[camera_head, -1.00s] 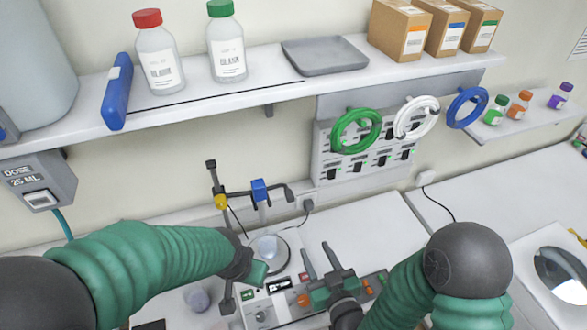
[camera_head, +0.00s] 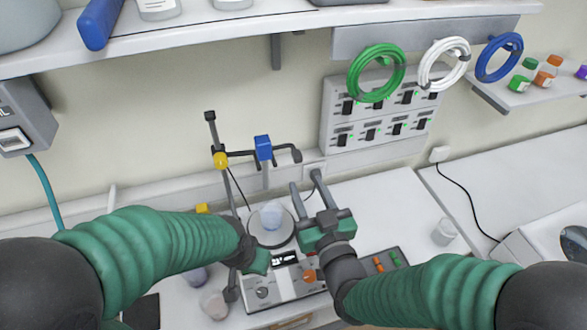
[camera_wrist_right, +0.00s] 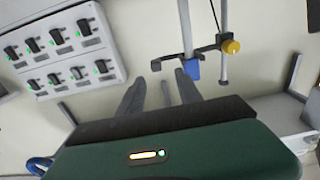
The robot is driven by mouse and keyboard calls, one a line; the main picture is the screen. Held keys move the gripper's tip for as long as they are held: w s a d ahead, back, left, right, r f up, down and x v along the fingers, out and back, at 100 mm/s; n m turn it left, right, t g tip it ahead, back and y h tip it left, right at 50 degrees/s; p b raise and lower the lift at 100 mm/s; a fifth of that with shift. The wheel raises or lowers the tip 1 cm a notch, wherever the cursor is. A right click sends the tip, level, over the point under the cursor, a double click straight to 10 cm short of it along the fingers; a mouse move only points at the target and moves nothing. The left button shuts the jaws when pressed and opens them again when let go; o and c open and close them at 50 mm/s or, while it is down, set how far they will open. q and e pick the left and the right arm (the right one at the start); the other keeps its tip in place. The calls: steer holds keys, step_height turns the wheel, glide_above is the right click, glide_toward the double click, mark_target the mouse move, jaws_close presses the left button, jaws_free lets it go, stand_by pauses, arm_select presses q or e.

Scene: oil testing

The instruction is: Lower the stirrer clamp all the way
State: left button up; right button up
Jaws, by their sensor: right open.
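The stirrer stand has a dark upright rod (camera_head: 212,132) with a yellow knob (camera_head: 220,160) and a horizontal arm. A blue clamp block (camera_head: 263,148) sits on that arm, above the glass vessel (camera_head: 271,215) on the hotplate (camera_head: 285,283). My right gripper (camera_head: 306,181) is open and empty, below and right of the blue block, apart from it. In the right wrist view, the blue block (camera_wrist_right: 192,71) lies just beyond the right-hand fingertip, with the yellow knob (camera_wrist_right: 231,47) further right. My left gripper (camera_head: 252,260) is beside the stand's lower part; its fingers are mostly hidden.
A shelf (camera_head: 170,45) runs above the bench. A switch panel (camera_head: 378,112) with green, white and blue hoses is on the wall to the right.

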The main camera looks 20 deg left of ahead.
mark_target(302, 160)
steer(key=p+x, duration=0.1)
steer(key=x, duration=0.2)
steer(key=p+x, duration=0.1)
steer(key=x, duration=0.2)
steer(key=d+p+x, duration=0.1)
steer(key=x, duration=0.2)
steer(key=shift+w+r, duration=0.15)
steer(key=shift+w, duration=0.5)
steer(key=shift+w+a, duration=0.15)
steer(key=shift+a, duration=0.6)
steer(key=c, duration=0.5)
steer(key=shift+w+d, duration=0.1)
steer(key=shift+d, duration=0.15)
jaws_close()
arm_select(q)
steer(key=r, duration=0.4)
steer(key=shift+w+d+r, duration=0.2)
steer(key=shift+d, duration=0.1)
arm_select(e)
steer(key=shift+a+f, duration=0.1)
steer(key=shift+f, duration=0.15)
